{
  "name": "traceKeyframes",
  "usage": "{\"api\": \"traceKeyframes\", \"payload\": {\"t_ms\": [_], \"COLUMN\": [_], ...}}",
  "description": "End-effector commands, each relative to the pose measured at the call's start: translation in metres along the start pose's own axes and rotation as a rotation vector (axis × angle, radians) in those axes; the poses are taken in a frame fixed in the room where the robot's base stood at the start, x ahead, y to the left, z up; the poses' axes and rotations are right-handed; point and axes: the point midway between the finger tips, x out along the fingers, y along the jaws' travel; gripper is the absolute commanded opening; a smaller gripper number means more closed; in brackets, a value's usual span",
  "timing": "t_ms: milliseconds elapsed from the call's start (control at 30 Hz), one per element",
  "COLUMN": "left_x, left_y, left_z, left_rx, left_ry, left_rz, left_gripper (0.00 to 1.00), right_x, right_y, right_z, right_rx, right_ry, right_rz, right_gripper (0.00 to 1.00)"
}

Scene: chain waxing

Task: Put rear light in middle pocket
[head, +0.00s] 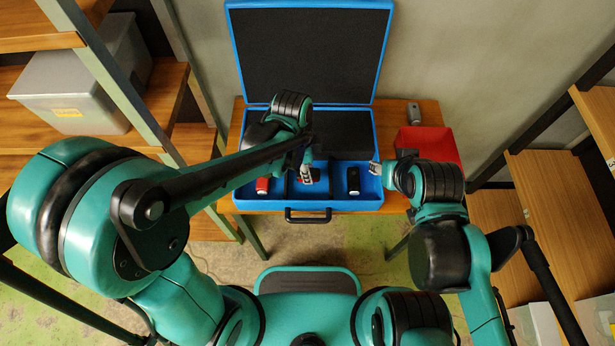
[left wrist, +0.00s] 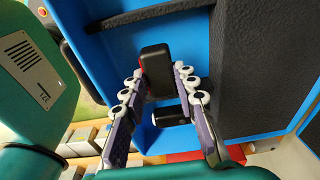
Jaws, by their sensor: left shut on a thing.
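The rear light (left wrist: 155,62) is a small dark block with a little red at its edge, between the fingertips in the left wrist view. My left gripper (head: 306,173) is shut on it, over the middle pocket of the blue case (head: 333,206). I cannot tell whether the light touches the pocket floor. In the head view the gripper mostly hides it. My right gripper (head: 381,169) looks open and empty, at the case's right edge.
A red item (head: 262,186) lies in the left pocket. A black item with a pale end (head: 353,181) lies in the right pocket. The case's lid (head: 310,50) stands open behind. A red bin (head: 430,146) and a grey object (head: 413,113) are on the table at right.

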Motion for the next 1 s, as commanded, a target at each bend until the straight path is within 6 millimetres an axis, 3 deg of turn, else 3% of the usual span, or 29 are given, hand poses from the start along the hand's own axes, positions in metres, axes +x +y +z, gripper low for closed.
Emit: {"api": "traceKeyframes", "payload": {"t_ms": [267, 633, 667, 733, 1000], "left_x": [0.039, 0.042, 0.042, 0.041, 0.041], "left_y": [0.000, 0.000, 0.000, 0.000, 0.000], "left_z": [0.004, 0.005, 0.005, 0.004, 0.004], "left_rx": [0.000, 0.000, 0.000, 0.000, 0.000], "left_ry": [0.000, 0.000, 0.000, 0.000, 0.000], "left_rz": [0.000, 0.000, 0.000, 0.000, 0.000], "left_gripper": [0.00, 0.00, 0.31, 0.49, 0.49], "right_x": [0.018, 0.019, 0.019, 0.018, 0.018], "right_y": [0.000, 0.000, 0.000, 0.000, 0.000], "right_z": [0.013, 0.013, 0.014, 0.013, 0.013], "right_rx": [0.000, 0.000, 0.000, 0.000, 0.000], "right_ry": [0.000, 0.000, 0.000, 0.000, 0.000], "right_rz": [0.000, 0.000, 0.000, 0.000, 0.000], "right_gripper": [0.40, 0.40, 0.40, 0.40, 0.40]}}
